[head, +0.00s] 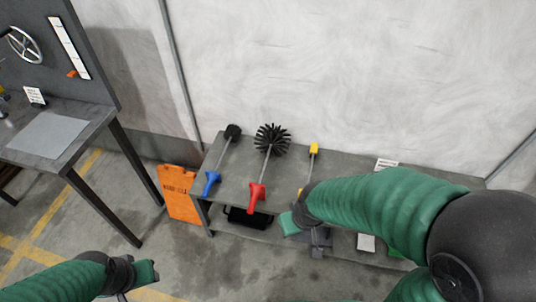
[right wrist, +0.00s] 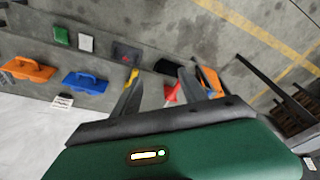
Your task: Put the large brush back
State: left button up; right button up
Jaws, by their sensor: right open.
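The large brush has a round head of black bristles (head: 271,139) and a red handle (head: 257,196). It lies on the grey bench (head: 235,185), its handle reaching over the front edge. My right gripper (head: 303,230) is to the right of the red handle, apart from it. In the right wrist view its two fingers (right wrist: 160,76) are spread with nothing held, and part of the red handle (right wrist: 171,92) shows between them, farther away. My left gripper (head: 143,276) is low at the left, away from the bench; its jaw state is unclear.
A smaller black brush with a blue handle (head: 212,183) lies left of the large brush; a yellow brush (head: 313,151) lies right. Orange (right wrist: 28,70) and blue (right wrist: 86,82) tools lie farther along. An orange board (head: 179,193) stands left of the bench.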

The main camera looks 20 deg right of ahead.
aim_at(272, 140)
jog(key=i+j, duration=0.75)
jog(key=i+j+z, duration=0.15)
jog(key=z, duration=0.25)
jog(key=i+j+z, duration=0.1)
jog(key=j+z, duration=0.3)
jog(key=i+j+z, duration=0.1)
jog(key=z, duration=0.3)
